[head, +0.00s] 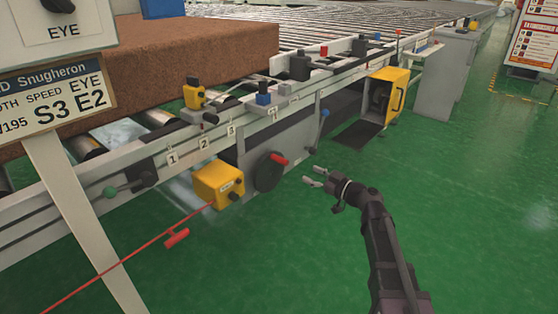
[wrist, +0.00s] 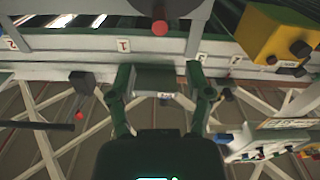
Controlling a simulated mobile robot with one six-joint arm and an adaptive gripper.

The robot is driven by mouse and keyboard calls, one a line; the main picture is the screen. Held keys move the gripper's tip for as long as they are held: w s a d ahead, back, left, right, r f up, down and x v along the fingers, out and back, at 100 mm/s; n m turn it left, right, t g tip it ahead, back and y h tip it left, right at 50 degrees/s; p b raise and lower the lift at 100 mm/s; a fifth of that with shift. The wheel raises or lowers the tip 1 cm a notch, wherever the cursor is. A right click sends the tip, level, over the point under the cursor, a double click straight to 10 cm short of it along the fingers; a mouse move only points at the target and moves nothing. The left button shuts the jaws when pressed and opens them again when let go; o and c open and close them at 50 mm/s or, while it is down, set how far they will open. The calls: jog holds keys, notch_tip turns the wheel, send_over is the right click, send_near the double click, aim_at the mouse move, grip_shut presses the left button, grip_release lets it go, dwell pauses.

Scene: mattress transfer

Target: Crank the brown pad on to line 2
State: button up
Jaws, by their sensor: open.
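The brown pad (head: 180,60) lies on the roller conveyor at the upper left of the head view; its left part is hidden behind a sign. Numbered tags sit along the conveyor's front rail, including tag 2 (head: 204,144). Below the rail is a dark crank wheel (head: 266,174) with a red handle (head: 279,158). My gripper (head: 313,177) is open and empty, to the right of the wheel and apart from it. In the wrist view, my open fingers (wrist: 160,75) have the red handle (wrist: 160,28) beyond them, with part of the grey wheel above.
A yellow box (head: 218,185) with knobs stands left of the wheel, with a red cord (head: 125,260) running from it. The green floor (head: 480,190) at right is clear.

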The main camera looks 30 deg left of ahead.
aim_at(272, 156)
jog(key=x, duration=1.3)
jog(key=shift+a, duration=0.2)
jog(key=shift+c, duration=0.3)
grip_shut()
